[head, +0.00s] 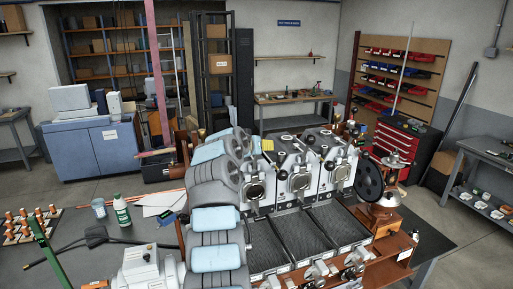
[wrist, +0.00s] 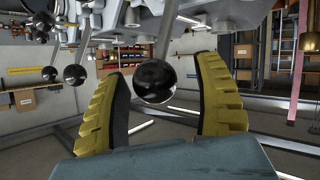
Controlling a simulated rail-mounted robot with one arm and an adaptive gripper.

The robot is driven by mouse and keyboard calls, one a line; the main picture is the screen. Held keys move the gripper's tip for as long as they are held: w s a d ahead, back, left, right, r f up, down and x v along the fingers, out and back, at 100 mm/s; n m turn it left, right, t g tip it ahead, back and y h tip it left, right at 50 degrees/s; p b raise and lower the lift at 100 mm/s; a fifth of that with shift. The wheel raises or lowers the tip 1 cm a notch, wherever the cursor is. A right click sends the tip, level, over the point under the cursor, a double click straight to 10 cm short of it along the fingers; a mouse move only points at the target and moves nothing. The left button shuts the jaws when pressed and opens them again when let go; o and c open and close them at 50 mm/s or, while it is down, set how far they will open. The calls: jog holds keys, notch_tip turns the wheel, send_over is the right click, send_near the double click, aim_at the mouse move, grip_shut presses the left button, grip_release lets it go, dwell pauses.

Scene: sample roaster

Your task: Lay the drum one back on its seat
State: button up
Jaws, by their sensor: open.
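The sample roaster (head: 300,215) stands on the bench in the head view, with several round-faced drum units in a row and dark trays below them. I cannot tell for sure which part is drum one or its seat. In the wrist view my gripper (wrist: 165,112) is open, its two yellow ribbed fingers wide apart. A dark ball knob (wrist: 155,80) on a metal rod shows between the fingers; I cannot tell whether it touches either. More ball knobs (wrist: 75,75) are at the left. I cannot make out my gripper clearly in the head view.
A large black handwheel (head: 369,180) and a copper-coloured hopper (head: 391,175) are at the roaster's right end. A green-labelled bottle (head: 121,210) and a cup (head: 99,208) stand on the bench at left. A rack of orange-topped vials (head: 32,226) is farther left.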

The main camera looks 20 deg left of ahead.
jog(key=shift+v, duration=1.05)
jog(key=v, duration=0.9)
jog(key=shift+s, duration=0.25)
